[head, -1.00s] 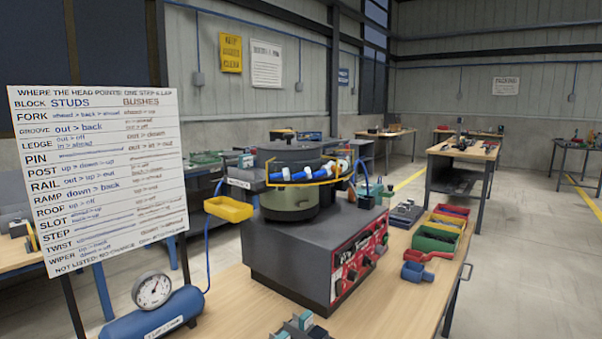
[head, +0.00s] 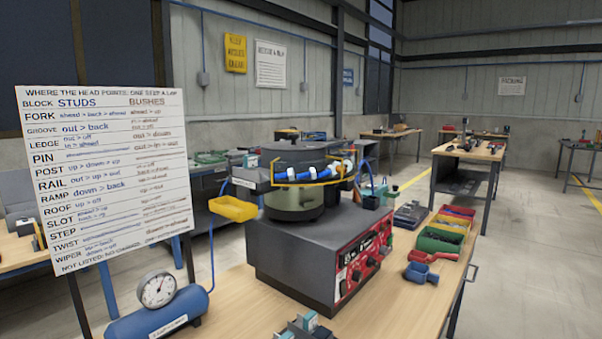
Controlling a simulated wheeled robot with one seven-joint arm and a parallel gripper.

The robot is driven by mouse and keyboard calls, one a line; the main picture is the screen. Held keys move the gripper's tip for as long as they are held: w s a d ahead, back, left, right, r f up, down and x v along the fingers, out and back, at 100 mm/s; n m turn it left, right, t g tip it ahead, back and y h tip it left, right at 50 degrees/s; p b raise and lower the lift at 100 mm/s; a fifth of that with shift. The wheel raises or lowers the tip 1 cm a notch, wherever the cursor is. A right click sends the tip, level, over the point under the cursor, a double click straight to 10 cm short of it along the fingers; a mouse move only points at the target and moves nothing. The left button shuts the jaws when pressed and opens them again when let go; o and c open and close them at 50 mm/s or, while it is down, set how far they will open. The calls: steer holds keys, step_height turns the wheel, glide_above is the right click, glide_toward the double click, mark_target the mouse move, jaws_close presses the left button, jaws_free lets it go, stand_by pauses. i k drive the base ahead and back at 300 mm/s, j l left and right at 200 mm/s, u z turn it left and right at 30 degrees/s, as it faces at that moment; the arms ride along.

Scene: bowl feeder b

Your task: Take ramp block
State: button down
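A bowl feeder (head: 297,180) with a dark bowl stands on a grey base on the wooden bench. Blue and white parts (head: 312,174) sit along its yellow-edged track. A whiteboard (head: 110,180) at left lists blocks; its RAMP row (head: 90,190) reads "down > back" under STUDS, and its BUSHES entry is too small to read surely. Teal and grey pieces (head: 308,326) are cut off by the bottom edge. A dark tray (head: 410,216) holds small grey pieces at right. I cannot tell which piece is the ramp block. My gripper is not in view.
The base has a red control panel (head: 364,263). Red, green and yellow bins (head: 440,242) and a blue scoop-like item (head: 420,274) stand at right. A yellow tray (head: 233,209) juts out left. A blue air tank (head: 160,316) with gauge stands front left. The front-right bench is clear.

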mark_target(250, 171)
steer(key=i+l+u, duration=0.15)
steer(key=u, duration=0.45)
steer(key=i+l+u, duration=0.15)
steer(key=l, duration=0.15)
steer(key=i+l+u, duration=0.15)
steer(key=l, duration=0.2)
steer(key=i+l+u, duration=0.15)
steer(key=l, duration=0.2)
steer(key=i+l+u, duration=0.15)
steer(key=l, duration=0.2)
